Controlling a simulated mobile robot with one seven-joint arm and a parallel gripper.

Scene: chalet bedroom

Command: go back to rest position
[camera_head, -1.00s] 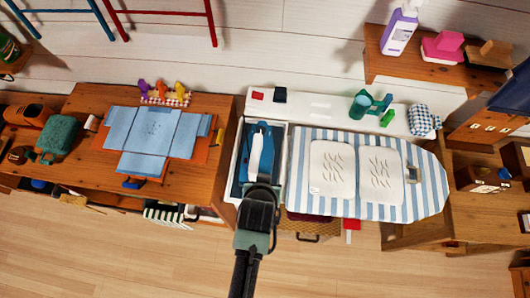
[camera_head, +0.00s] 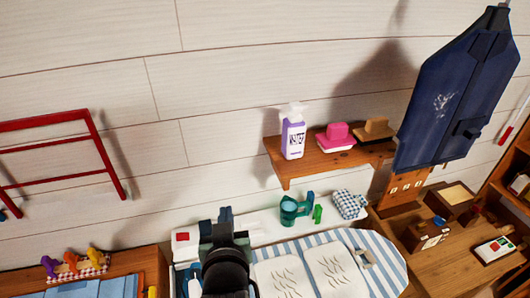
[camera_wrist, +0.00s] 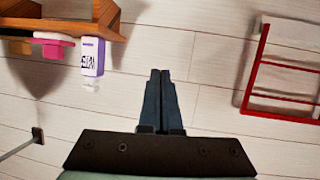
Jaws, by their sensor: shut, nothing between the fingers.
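My gripper (camera_wrist: 159,75) shows in the wrist view with its two dark fingers pressed together and nothing between them. It faces the pale plank wall. In the head view my gripper (camera_head: 224,214) stands at the bottom middle, in front of the left end of the white shelf behind the ironing board. My wrist hides part of that area.
The striped ironing board (camera_head: 384,247) bears two white pads. Above it a wooden shelf (camera_head: 290,168) holds a purple-labelled bottle (camera_head: 293,139), a pink brush (camera_head: 337,136) and a brown one. A blue garment (camera_head: 450,90) hangs right. A red rack (camera_head: 60,150) is left.

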